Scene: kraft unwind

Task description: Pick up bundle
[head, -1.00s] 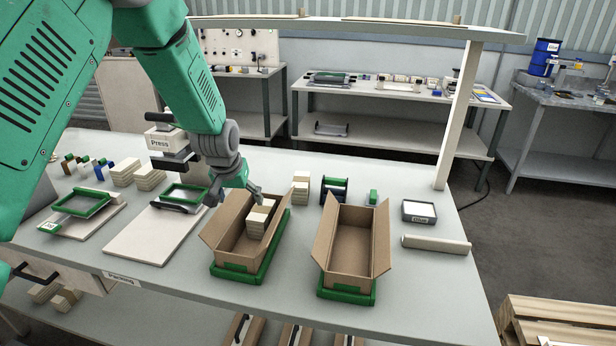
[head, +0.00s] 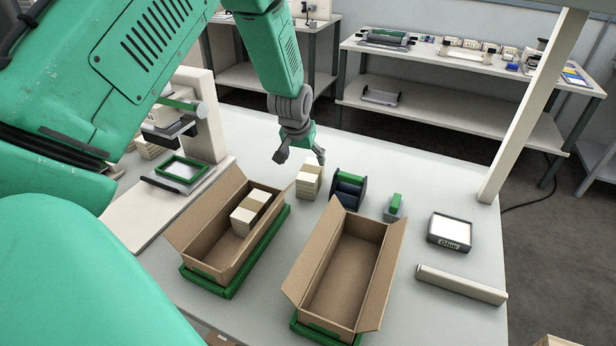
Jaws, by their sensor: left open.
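My left gripper (head: 301,158) is open, with its fingers pointing down above the far part of the table. A pale bundle (head: 309,181) of stacked pieces stands on the table just below and beside the fingers. I cannot tell whether the fingers touch it. More pale bundles (head: 250,211) lie in the left cardboard box (head: 205,213), which sits on a green tray (head: 262,254). The right cardboard box (head: 345,275) is open and empty. My right gripper is not in view.
A dark spool with green (head: 347,187) and a small green-topped item (head: 394,206) stand right of the bundle. A press (head: 190,120) stands at left, and a post (head: 530,108) at right.

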